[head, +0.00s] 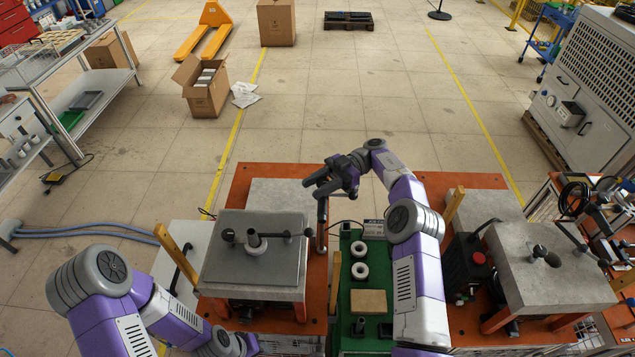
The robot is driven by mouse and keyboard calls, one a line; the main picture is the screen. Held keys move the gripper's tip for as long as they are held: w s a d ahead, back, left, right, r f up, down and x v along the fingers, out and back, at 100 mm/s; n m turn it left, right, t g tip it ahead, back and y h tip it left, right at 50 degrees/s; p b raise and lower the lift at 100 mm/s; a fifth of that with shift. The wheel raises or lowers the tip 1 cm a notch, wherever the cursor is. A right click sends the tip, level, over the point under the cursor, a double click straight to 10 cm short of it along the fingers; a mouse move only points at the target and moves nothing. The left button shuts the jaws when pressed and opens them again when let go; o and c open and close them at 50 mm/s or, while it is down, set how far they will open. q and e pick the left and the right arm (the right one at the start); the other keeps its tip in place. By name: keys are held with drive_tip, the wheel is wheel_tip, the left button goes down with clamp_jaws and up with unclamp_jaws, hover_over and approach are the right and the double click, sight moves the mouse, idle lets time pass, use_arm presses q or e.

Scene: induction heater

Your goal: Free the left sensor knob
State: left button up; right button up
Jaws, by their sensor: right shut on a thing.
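My right gripper (317,186) reaches over from the right and is shut at the top of this post. The left sensor knob seems to be between its fingers, which hide it. My left arm comes in low at the left; its gripper is not in view.
A green strip (348,318) between the heaters holds white rings (360,260) and a tan block (368,302). The right heater (550,265) stands to the right, with a black box with a red button (479,258) beside it.

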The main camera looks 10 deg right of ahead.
drive_tip(key=shift+r, duration=0.25)
drive_tip(key=o, duration=0.8)
drive_tip(key=shift+o, duration=0.9)
drive_tip(key=shift+f, duration=0.1)
wheel_tip(320, 180, up, 10)
drive_tip(key=p, duration=0.1)
